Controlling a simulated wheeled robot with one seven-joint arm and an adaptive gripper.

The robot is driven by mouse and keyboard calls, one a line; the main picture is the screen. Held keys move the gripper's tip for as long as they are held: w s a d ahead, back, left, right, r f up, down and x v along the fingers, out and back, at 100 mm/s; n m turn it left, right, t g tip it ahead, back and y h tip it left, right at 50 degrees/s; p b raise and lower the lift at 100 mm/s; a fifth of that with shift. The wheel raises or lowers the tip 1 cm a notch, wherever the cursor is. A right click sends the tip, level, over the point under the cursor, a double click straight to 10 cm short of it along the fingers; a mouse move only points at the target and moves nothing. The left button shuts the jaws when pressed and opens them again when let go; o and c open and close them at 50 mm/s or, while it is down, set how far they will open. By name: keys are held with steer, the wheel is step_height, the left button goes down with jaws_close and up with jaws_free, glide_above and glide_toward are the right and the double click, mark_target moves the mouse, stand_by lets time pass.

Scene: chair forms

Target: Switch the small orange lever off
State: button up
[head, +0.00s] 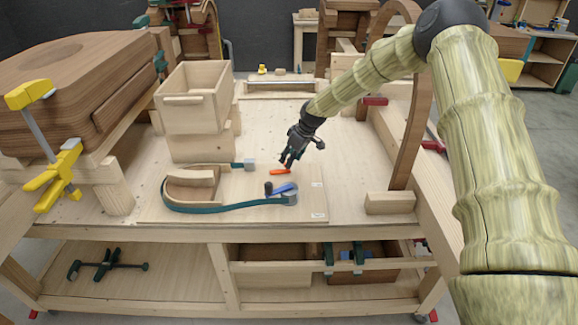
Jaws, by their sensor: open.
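The small orange lever (281,171) lies on the wooden board (240,214) in the middle of the workbench. My gripper (287,163) is black and points down just above the lever, at its right end. The fingers are open, with nothing seen between them. Whether a fingertip touches the lever cannot be told at this size. The lever's mount and any on or off marking are too small to make out.
A blue clamp part (284,189) with a dark knob and a teal strap (205,209) lie in front of the lever. An open wooden box (193,97) stands behind left. A tall curved wooden piece (409,110) and a wooden block (390,203) stand right.

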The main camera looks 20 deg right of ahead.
steer(key=shift+b+x, duration=0.45)
steer(key=shift+x, duration=1.05)
